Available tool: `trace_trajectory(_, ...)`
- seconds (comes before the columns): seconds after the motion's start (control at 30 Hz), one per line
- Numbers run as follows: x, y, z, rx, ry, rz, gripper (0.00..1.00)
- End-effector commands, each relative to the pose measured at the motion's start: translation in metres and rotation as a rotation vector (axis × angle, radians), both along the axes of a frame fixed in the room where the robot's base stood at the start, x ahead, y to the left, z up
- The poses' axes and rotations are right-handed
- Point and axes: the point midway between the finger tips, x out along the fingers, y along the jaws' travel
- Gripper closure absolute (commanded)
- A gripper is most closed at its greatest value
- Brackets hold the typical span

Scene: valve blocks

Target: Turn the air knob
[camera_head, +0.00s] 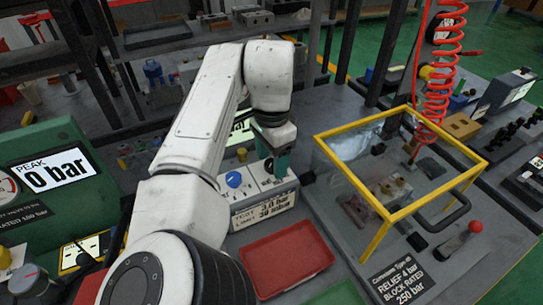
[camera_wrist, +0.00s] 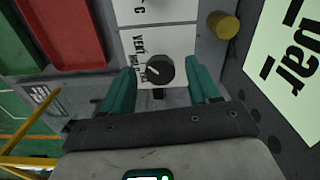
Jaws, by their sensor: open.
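A round black knob (camera_wrist: 160,70) with a pale pointer line sits on a white panel (camera_wrist: 150,40) marked "VENT" in the wrist view. I take it to be the air knob. My gripper (camera_wrist: 163,72) is open, with one teal finger on each side of the knob. I cannot tell whether the fingers touch it. In the head view my gripper (camera_head: 277,160) points down over the right part of the white control box (camera_head: 262,207), and the black knob is not clear there. A blue knob (camera_head: 234,179) stands on the same box, left of my gripper.
A red tray (camera_head: 287,259) lies in front of the box. A yellow-framed clear guard (camera_head: 385,212) and a red-tipped lever (camera_head: 475,227) stand to the right. A brass-yellow cylinder (camera_wrist: 222,25) and a bright display (camera_wrist: 290,65) are right of the knob in the wrist view.

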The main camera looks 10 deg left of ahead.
Motion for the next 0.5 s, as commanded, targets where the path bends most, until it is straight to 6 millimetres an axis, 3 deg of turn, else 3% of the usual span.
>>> trace_trajectory(0.23, 0.0, 0.0001, -0.0005, 0.0, 0.0, 0.0, 0.39)
trace_trajectory(0.5, 0.0, 0.0001, -0.0003, 0.0, 0.0, 0.0, 0.65)
